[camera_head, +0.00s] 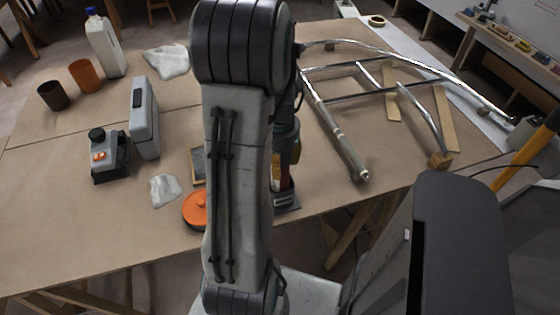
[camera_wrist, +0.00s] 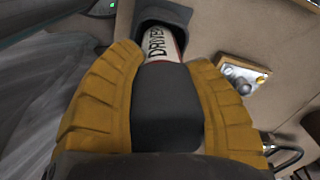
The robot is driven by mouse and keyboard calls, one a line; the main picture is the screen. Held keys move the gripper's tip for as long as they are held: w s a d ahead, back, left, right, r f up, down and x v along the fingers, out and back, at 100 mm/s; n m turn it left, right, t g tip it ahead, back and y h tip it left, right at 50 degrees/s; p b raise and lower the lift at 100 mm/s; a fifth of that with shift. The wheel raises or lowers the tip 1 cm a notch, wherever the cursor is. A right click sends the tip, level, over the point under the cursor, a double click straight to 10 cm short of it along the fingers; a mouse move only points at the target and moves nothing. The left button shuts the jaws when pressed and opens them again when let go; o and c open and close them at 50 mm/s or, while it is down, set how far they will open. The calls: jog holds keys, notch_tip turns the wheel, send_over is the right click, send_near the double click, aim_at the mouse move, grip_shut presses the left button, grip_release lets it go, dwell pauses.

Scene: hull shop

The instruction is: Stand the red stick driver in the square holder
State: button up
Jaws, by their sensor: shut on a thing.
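My gripper (camera_wrist: 165,65) is shut on the red stick driver (camera_wrist: 168,108), its yellow ribbed fingers on both sides of the dark grey end. Past the fingers a white "DRIVER" label with a red edge shows. The driver's far part meets the dark grey square holder (camera_wrist: 163,14) at the top of the wrist view; I cannot tell how deep it sits. In the head view my gripper (camera_head: 292,158) is partly behind my arm, with the red driver (camera_head: 283,180) below it, roughly upright over the holder (camera_head: 287,203) near the table's front edge.
An orange round tape reel (camera_head: 196,210) and a small framed tray (camera_head: 198,166) lie left of the holder. A metal tube frame (camera_head: 345,135) lies to the right. A grey case (camera_head: 145,118), a bottle (camera_head: 104,45) and cups stand farther left. The front left of the table is clear.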

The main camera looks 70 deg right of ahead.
jog(key=shift+f, duration=0.15)
jog(key=o, duration=1.2)
notch_tip(320, 180, up, 6)
jog(key=shift+f, duration=0.2)
jog(key=shift+r+b, duration=0.35)
jog(key=shift+b, duration=0.1)
jog(key=shift+a+r+b, duration=0.2)
jog(key=shift+r+b, duration=0.8)
jog(key=shift+r, duration=2.05)
